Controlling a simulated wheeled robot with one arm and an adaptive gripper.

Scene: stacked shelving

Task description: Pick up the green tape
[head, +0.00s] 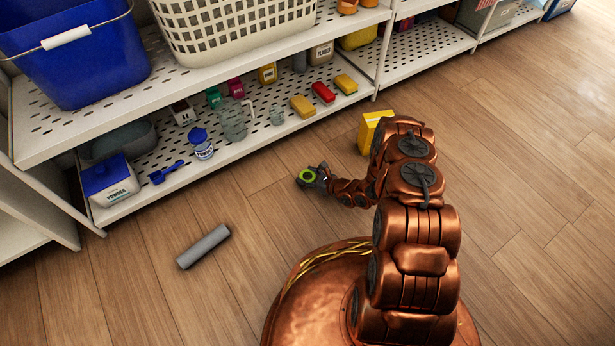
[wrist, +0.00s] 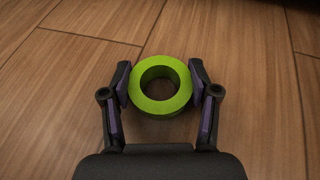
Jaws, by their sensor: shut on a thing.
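The green tape (wrist: 160,104) is a bright green ring, seen face-on in the wrist view with wood floor showing through its hole. My gripper (wrist: 160,88) is shut on it, with one finger against its left outer side and the other against its right. In the head view the green tape (head: 307,175) shows small at the end of my arm, between the fingers of my gripper (head: 309,177). It is over the floor in front of the shelving. I cannot tell whether it touches the floor or is lifted.
A grey cylinder (head: 204,246) lies on the floor at the left. A yellow box (head: 372,130) stands on the floor beside my arm. The low perforated shelf (head: 180,172) holds several small items, including a pitcher (head: 233,122) and sponges. The floor (head: 520,170) at the right is clear.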

